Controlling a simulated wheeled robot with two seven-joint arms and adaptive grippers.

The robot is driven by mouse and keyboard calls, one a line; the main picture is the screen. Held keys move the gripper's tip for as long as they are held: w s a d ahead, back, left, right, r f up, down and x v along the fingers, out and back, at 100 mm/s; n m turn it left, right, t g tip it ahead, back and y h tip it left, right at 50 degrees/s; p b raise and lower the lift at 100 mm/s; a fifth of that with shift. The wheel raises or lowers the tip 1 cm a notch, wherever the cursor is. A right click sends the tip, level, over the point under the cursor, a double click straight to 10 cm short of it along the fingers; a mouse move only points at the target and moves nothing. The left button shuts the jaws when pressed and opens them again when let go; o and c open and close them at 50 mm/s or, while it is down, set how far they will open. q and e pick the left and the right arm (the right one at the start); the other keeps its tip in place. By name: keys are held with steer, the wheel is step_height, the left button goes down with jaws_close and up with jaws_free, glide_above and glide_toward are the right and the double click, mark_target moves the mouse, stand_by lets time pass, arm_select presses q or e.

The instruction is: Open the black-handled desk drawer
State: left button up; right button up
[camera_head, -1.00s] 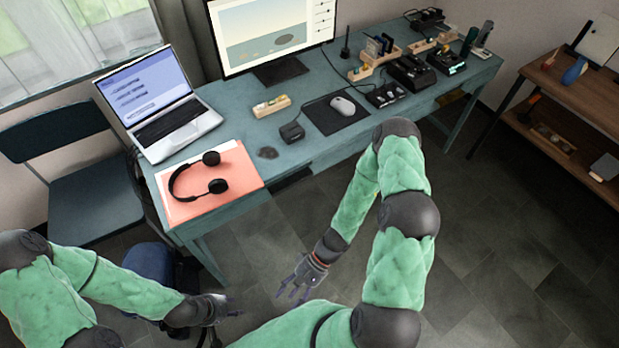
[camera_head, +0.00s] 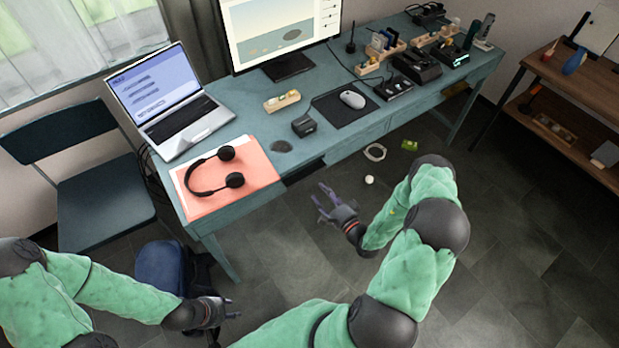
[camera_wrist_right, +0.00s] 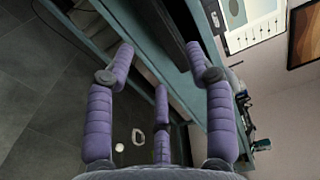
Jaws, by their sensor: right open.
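The teal desk (camera_head: 240,112) stands along the wall, its front facing me. A drawer front (camera_head: 352,143) runs below the desktop; I cannot make out its black handle. A dark gap (camera_head: 303,170) shows under the desktop left of it. My right gripper (camera_head: 319,203) is open and empty, in front of and below this gap, apart from the desk. In the right wrist view its purple fingers (camera_wrist_right: 168,75) are spread, with the desk's teal edge and a dark recess (camera_wrist_right: 165,32) beyond them. My left gripper (camera_head: 235,308) is low at the lower left, fingers apart, empty.
The desktop holds a laptop (camera_head: 175,105), headphones (camera_head: 213,172) on a pink folder, a monitor and a mouse (camera_head: 352,99). A chair (camera_head: 105,200) stands left.

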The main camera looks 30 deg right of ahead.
mark_target(309, 177)
steer(key=w, duration=0.3)
steer(key=w+b, duration=0.1)
steer(key=w, duration=0.1)
steer(key=w+b, duration=0.1)
steer(key=w, duration=0.2)
steer(key=shift+w+a, duration=0.35)
steer(key=shift+a, duration=0.05)
steer(key=shift+s, duration=0.1)
jaws_close()
